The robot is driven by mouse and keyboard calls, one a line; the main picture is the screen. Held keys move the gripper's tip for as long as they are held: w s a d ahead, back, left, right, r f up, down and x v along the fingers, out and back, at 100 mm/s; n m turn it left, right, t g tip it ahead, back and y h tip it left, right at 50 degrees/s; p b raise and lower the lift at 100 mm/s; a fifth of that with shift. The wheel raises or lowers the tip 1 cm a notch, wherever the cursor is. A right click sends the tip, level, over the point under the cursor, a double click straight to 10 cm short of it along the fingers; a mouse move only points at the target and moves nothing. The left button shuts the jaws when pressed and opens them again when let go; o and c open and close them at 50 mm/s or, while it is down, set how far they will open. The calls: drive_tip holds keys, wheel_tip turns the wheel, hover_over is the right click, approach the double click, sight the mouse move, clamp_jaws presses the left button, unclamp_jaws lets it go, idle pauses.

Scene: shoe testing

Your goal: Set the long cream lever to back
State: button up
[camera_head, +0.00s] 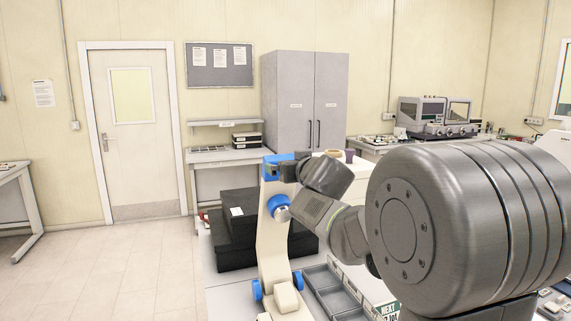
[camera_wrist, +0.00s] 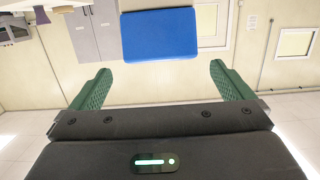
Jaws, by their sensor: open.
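The long cream lever (camera_head: 272,235) stands nearly upright on the bench in the head view, with a blue cap at its top (camera_head: 271,168) and blue parts lower down. In the wrist view a blue block (camera_wrist: 158,34), which looks like that cap, lies just beyond and between my fingertips. My gripper (camera_wrist: 160,72) is open, with a green finger on each side and nothing between them. No contact with the block shows. In the head view my arm comes in from the right and ends close beside the lever's top; my fingers cannot be made out there.
Black boxes (camera_head: 235,232) stand behind and left of the lever. A grey compartment tray (camera_head: 331,290) lies to its right on the bench (camera_head: 228,298). A grey cabinet (camera_head: 304,100) and side tables stand at the back wall. The floor at left is clear.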

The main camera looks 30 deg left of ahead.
drive_tip(key=v, duration=0.3)
drive_tip(key=shift+s, duration=0.15)
idle(0.3)
drive_tip(key=x, duration=1.3)
drive_tip(key=shift+a+r, duration=0.1)
